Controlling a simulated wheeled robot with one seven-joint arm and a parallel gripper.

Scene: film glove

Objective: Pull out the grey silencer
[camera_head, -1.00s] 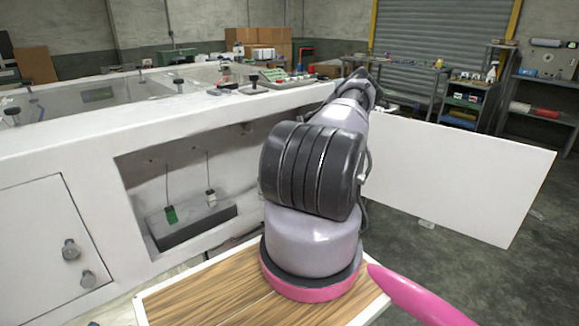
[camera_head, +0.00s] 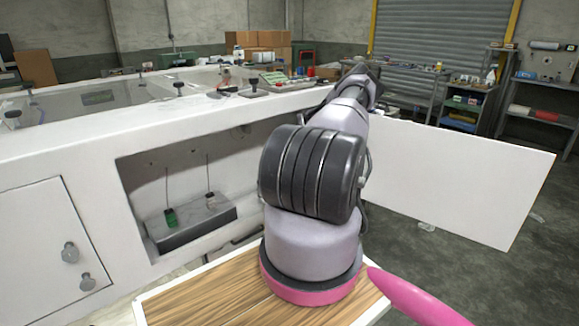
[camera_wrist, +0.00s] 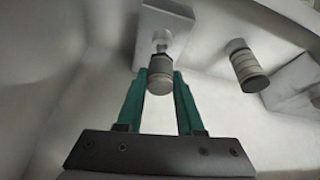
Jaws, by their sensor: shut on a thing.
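In the wrist view, a grey ribbed silencer (camera_wrist: 160,76) sits between the tips of my gripper's teal fingers. My gripper (camera_wrist: 159,84) is shut on it. The silencer's far end meets a metal fitting (camera_wrist: 161,42) on a pale block, and they look joined. A second, similar pale ribbed cylinder (camera_wrist: 246,66) sticks out to the right, apart from my fingers. In the head view my arm reaches away behind the white cabinet, and my gripper and the silencer are hidden.
A white cabinet (camera_head: 70,165) with an open recess stands at the left. The recess holds a grey box (camera_head: 190,222). A white panel (camera_head: 460,180) stands open at the right. Pale walls close in around my fingers in the wrist view.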

